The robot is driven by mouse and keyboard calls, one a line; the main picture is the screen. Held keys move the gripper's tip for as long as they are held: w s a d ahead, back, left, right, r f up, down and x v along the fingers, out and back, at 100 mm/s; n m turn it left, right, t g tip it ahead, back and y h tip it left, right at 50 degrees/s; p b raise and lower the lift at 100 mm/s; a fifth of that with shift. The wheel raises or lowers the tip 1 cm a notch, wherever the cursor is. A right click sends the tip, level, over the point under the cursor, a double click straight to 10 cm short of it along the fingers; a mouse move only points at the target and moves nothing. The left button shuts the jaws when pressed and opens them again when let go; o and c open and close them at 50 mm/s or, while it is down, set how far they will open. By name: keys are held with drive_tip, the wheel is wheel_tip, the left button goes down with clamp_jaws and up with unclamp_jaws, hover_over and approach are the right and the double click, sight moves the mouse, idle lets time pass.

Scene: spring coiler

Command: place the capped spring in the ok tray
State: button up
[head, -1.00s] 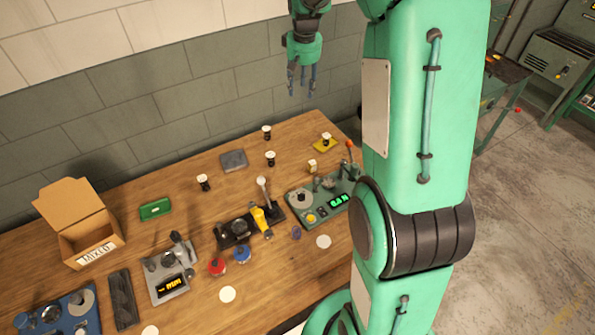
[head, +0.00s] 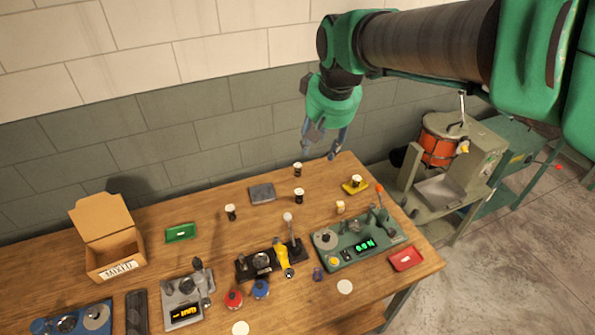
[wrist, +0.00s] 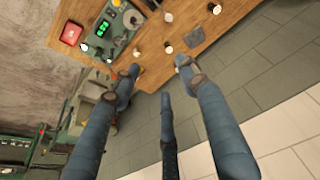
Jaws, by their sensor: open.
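Several small dark cylinders with white caps stand on the table: one at the left (head: 230,212), one in the middle (head: 298,196), one near the back edge (head: 297,169) and one on a yellow tray (head: 355,188). I cannot tell which is the capped spring. A green tray (head: 181,232) lies empty right of the cardboard box; its label is unreadable, so I cannot confirm it as the ok tray. My gripper (head: 325,150) is open and empty, above the table's back right edge. In the wrist view its fingers (wrist: 158,68) are spread, with white-capped pieces (wrist: 168,48) beyond them.
A green machine with a display (head: 360,240) and a red tray (head: 405,258) occupy the right end. A grey tray (head: 262,192) lies near the back. A cardboard box marked MIXED (head: 113,250) stands left. Several devices line the front. A wall is behind the table.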

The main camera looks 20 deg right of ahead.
drive_tip(key=s+a+f, duration=0.1)
drive_tip(key=s+a, duration=0.2)
drive_tip(key=s, duration=0.6)
drive_tip(key=s+a+f+t, duration=0.1)
drive_tip(key=s+a, duration=0.3)
drive_tip(key=s, duration=0.5)
drive_tip(key=shift+s+a+n+t+y, duration=0.25)
drive_tip(key=shift+s+n+t+y, duration=0.05)
drive_tip(key=shift+n, duration=0.1)
drive_tip(key=shift+f, duration=0.1)
wheel_tip(320, 180, down, 10)
drive_tip(key=b, duration=0.9)
drive_tip(key=shift+r+b, duration=0.25)
drive_tip(key=shift+b, duration=0.1)
